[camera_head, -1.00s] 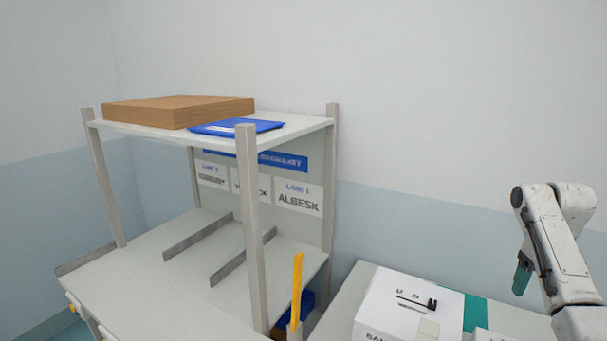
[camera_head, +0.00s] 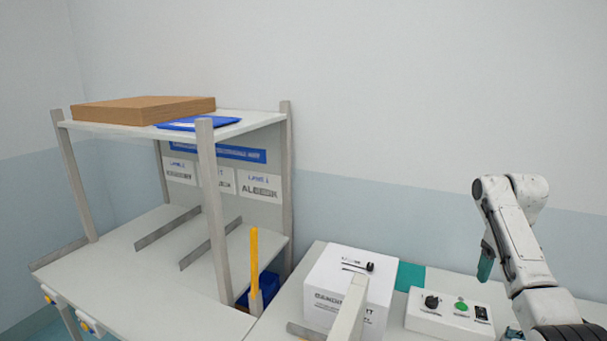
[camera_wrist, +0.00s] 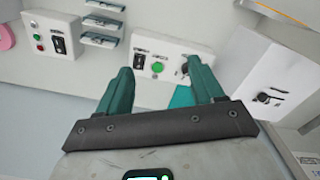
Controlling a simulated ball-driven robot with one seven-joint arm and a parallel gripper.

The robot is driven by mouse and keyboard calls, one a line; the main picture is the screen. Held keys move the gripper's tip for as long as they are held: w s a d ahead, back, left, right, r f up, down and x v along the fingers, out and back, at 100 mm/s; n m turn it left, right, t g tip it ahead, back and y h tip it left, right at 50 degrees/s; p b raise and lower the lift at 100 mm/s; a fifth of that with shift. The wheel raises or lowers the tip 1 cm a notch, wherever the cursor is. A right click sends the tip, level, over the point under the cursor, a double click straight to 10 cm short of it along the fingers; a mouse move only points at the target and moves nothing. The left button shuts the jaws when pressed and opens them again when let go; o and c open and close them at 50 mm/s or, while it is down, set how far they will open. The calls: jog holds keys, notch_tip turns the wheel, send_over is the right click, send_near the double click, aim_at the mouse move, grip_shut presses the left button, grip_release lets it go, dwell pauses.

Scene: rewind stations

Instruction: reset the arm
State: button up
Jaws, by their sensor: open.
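My arm stands at the right in the head view, bent over at the top, with my gripper (camera_head: 486,262) hanging at its end. The gripper also shows in the wrist view (camera_wrist: 165,88), where its two green fingers are spread apart with nothing between them. Past the fingers in the wrist view is a white control box (camera_wrist: 158,66) with a green button and dark knobs.
A white box with a black lever (camera_head: 325,275) stands left of the control box. A two-level shelf (camera_head: 262,118) at left carries a cardboard box (camera_head: 145,110) and a blue packet (camera_head: 200,124). A yellow upright piece (camera_head: 254,262) stands by the shelf. Another button box (camera_wrist: 52,35) shows in the wrist view.

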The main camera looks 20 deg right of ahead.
jog(key=w+a+f+n+t, duration=0.1)
jog(key=w+a+f, duration=0.1)
jog(key=a+f, duration=0.55)
jog(key=w+a+f+n+t, duration=0.1)
jog(key=w+a+f, duration=0.25)
jog(key=a, duration=0.65)
jog(key=s+a+f+n+t, duration=0.1)
jog(key=s+a+f, duration=0.2)
jog(key=a, duration=0.4)
jog(key=s+a+f+n, duration=0.1)
jog(key=s+a+f, duration=0.2)
jog(key=a, duration=0.4)
jog(key=s+a+r+n+t, duration=0.1)
jog(key=s+a, duration=0.4)
jog(key=s, duration=0.2)
jog(key=s+a+t, duration=0.1)
jog(key=s+a, duration=0.4)
jog(key=s, duration=0.2)
jog(key=s+d+f+g+b, duration=0.1)
jog(key=s+f+g+b, duration=0.1)
jog(key=s+f+b, duration=0.3)
jog(key=s+d+f+g+b, duration=0.1)
jog(key=s+f+b, duration=0.4)
jog(key=f, duration=0.5)
jog(key=shift+s+f+g, duration=0.3)
jog(key=shift+f+g, duration=0.1)
jog(key=shift+g, duration=0.1)
jog(key=shift+a, duration=0.1)
jog(key=shift+c, duration=0.2)
